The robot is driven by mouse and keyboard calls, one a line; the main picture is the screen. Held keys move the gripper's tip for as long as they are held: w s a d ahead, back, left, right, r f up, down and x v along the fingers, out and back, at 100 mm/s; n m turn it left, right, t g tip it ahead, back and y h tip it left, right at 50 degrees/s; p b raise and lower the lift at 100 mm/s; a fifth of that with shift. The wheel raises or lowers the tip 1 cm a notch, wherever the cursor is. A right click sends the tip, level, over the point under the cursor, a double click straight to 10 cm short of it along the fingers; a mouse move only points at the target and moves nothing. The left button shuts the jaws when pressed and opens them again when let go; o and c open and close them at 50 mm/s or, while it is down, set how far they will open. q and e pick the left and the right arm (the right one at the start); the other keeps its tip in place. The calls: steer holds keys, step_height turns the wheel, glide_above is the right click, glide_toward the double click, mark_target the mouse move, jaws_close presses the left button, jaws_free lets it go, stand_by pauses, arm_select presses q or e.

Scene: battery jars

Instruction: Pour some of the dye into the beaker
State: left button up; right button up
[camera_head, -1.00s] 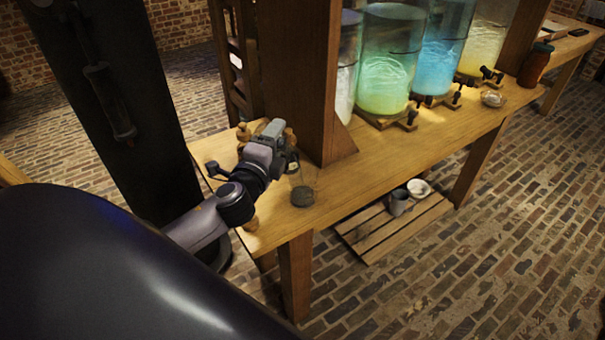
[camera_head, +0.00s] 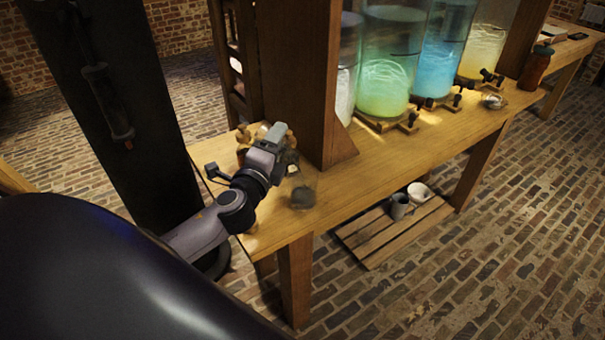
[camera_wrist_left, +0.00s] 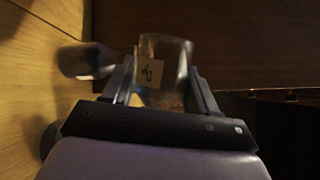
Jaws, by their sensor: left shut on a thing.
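My left gripper (camera_head: 284,160) is over the near left end of the wooden table. The writing is too blurred to read for sure. In the head view that vessel is mostly hidden by the gripper. A second clear glass vessel with dark contents (camera_head: 302,196) stands on the table just beside the gripper; it also shows blurred in the left wrist view (camera_wrist_left: 84,62). I cannot tell whether the two vessels touch. My right gripper is not in view.
A thick wooden post (camera_head: 320,100) rises beside the gripper. Large glass jars of green (camera_head: 384,85), blue (camera_head: 437,65) and yellow (camera_head: 482,50) liquid with taps stand beyond it. A brown jar (camera_head: 535,68) stands further right. The table's front strip (camera_head: 375,170) is clear.

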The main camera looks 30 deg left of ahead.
arm_select(q)
steer(key=shift+d+r+m, duration=0.15)
steer(key=shift+r+m, duration=0.05)
steer(key=shift+m, duration=0.2)
stand_by(0.3)
